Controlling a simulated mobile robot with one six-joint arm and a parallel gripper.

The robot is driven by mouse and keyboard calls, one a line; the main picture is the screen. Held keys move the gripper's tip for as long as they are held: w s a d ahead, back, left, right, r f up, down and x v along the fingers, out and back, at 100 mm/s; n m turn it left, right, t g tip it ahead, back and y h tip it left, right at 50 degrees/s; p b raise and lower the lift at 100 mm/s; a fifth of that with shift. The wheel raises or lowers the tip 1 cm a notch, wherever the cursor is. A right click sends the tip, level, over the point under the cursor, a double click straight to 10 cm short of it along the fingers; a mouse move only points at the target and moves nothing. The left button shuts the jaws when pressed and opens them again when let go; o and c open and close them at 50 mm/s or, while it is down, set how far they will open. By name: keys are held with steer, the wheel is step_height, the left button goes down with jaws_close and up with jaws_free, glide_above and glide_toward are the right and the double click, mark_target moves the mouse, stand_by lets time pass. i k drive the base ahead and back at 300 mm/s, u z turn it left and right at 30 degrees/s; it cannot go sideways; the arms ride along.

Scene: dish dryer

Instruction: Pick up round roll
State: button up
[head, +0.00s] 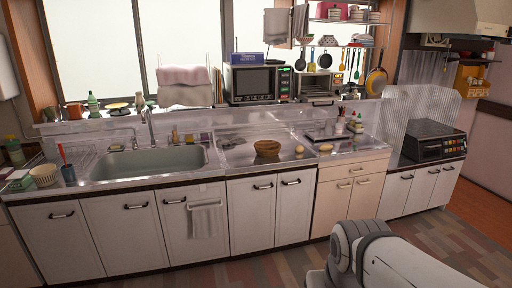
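Two small tan items that look like rolls lie on the steel counter right of the sink. One (299,149) is close to a brown basket, and the other (326,147) is a little further right. They are too small for me to tell which is rounder. The brown round basket (267,148) sits just left of them; its contents are hard to make out. Part of my white arm shows at the bottom right, well in front of the counter. My gripper is not in view.
A microwave (258,83) stands behind the basket. A dish tray (328,133) lies behind the rolls, and a black stove (433,140) is at right. The floor (290,268) in front is clear.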

mark_target(299, 149)
steer(key=i, duration=2.5)
steer(key=z, duration=1.9)
steer(key=i, duration=1.2)
steer(key=u, duration=2.35)
